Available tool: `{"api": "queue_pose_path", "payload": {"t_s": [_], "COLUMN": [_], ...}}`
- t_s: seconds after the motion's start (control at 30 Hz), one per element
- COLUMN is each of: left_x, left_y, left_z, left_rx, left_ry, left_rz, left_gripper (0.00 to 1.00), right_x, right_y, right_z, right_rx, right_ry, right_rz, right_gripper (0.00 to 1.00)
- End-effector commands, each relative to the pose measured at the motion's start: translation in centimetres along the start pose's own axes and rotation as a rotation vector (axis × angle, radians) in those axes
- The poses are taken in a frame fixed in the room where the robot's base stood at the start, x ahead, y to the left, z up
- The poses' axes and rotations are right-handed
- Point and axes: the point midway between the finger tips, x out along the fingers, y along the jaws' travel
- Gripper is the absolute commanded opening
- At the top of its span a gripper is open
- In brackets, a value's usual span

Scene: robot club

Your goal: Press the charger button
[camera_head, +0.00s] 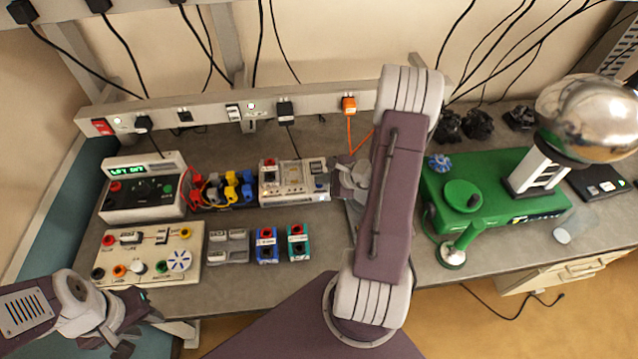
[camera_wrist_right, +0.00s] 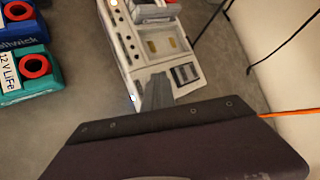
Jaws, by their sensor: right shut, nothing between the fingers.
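The charger (camera_head: 283,194) is a pale box with a small panel, a red part on its left end and dark keys on its right end. It stands in the middle of the bench, and a black lead runs up from it. The wrist view shows the charger (camera_wrist_right: 128,50) with its dark keys (camera_wrist_right: 185,74). My right gripper (camera_head: 341,190) is shut and empty at the charger's right end. Its narrow tip (camera_wrist_right: 157,93) is close beside the keys; contact cannot be told. My left gripper (camera_head: 165,338) is low at the left, away from the charger; its opening is unclear.
Blue (camera_head: 266,246) and teal (camera_head: 298,243) battery packs stand in front of the charger. A power supply (camera_head: 145,205) and a terminal board (camera_head: 150,247) are to the left. A green machine (camera_head: 490,185) with a metal dome stands right of my right arm. An orange lead hangs behind.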

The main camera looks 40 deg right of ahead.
Motion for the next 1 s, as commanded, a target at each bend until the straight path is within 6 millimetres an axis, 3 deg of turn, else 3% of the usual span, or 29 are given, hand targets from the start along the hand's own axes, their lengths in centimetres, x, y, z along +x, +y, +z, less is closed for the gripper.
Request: {"api": "queue_pose_path", "payload": {"t_s": [0.67, 1.0], "left_x": [-0.8, -3.0], "left_y": [0.0, 0.1], "left_z": [-0.1, -0.3], "left_rx": [0.0, 0.0], "left_ry": [0.0, 0.0], "left_rz": [0.0, 0.0], "left_gripper": [0.36, 0.36], "right_x": [-1.2, -3.4], "right_y": [-0.9, -2.5], "right_z": [0.8, 2.5], "right_rx": [0.0, -0.002], "right_ry": [0.0, 0.0], "right_rz": [0.0, 0.0], "right_gripper": [0.0, 0.0]}}
